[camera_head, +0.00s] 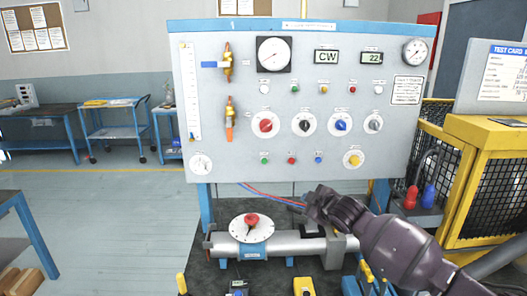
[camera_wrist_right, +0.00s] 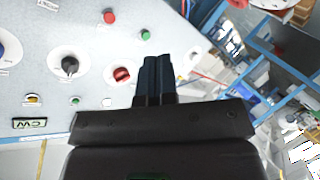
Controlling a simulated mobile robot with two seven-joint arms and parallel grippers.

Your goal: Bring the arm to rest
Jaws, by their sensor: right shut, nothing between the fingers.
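My right arm comes in from the lower right in the head view, a dark purple-grey limb. Its gripper end (camera_head: 312,207) is in front of the lower edge of the panel, above the silver pipe; its fingers are hard to make out there. In the right wrist view the two dark fingers (camera_wrist_right: 154,62) are shut together with nothing between them. The grey control panel (camera_head: 315,180) fills much of that view behind them. The panel's red knob (camera_wrist_right: 121,74) shows beside the fingers, and I see no contact. My left gripper is not in view.
The silver pipe (camera_head: 283,244) with a red-knobbed dial (camera_head: 251,228) lies below the panel. A yellow cage (camera_head: 465,200) stands to the right, near my arm. Red and blue hoses (camera_head: 262,195) pass near the gripper. The floor at left (camera_head: 110,210) is mostly clear.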

